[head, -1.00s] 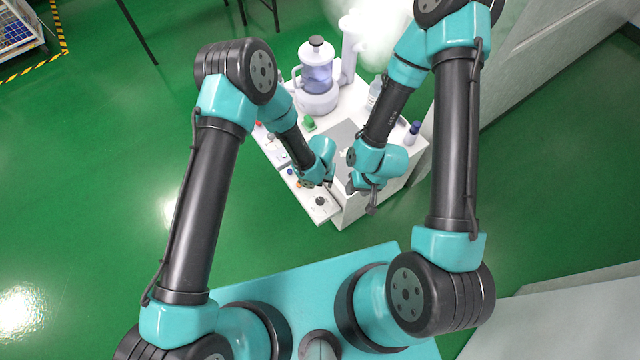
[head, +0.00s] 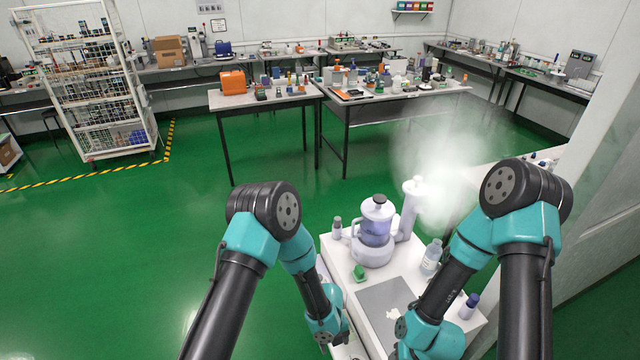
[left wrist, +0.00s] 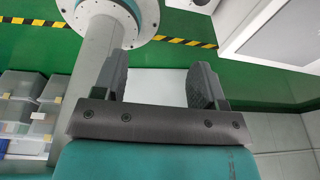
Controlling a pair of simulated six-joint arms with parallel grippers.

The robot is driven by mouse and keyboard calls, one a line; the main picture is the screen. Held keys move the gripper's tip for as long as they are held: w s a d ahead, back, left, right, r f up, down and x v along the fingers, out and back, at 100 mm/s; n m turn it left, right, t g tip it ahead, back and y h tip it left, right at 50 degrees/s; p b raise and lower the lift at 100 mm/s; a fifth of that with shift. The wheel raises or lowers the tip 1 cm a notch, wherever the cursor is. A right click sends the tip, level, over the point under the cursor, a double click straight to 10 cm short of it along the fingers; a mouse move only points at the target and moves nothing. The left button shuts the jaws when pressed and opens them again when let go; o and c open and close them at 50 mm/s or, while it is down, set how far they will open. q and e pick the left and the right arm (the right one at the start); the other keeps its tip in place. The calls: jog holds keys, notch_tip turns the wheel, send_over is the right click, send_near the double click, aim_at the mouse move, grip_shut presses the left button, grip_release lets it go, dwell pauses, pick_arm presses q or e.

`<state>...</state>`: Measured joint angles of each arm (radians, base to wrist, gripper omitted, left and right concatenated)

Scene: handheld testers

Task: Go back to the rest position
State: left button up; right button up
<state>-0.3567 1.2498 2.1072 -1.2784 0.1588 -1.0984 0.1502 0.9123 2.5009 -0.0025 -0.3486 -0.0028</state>
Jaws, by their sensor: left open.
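My left gripper (left wrist: 160,88) is open in the left wrist view, with its two dark fingers apart and nothing between them. A white surface and green floor show beyond the fingers. In the head view my left arm reaches down beside the left edge of the white cart (head: 337,262), and the fingers are hard to make out. My right arm bends down over the cart's right side. Its wrist is at the bottom edge of the head view, and its fingers are not visible.
Workbenches stand behind.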

pick_arm(q)
jog(key=s+a+r+n+t+h, duration=0.1)
jog(key=s+a+r+n, duration=0.1)
jog(key=a+n, duration=0.7)
jog(key=s+a+r+n+t, duration=0.1)
jog(key=s+a+n, duration=0.3)
jog(key=a+n, duration=0.5)
jog(key=s+a+r+n+t+h, duration=0.1)
jog(key=s+a+r+n, duration=0.2)
jog(key=a+n, duration=0.6)
jog(key=n, duration=0.6)
jog(key=shift+s+r+n+h, duration=0.15)
jog(key=shift+r+n+h, duration=0.15)
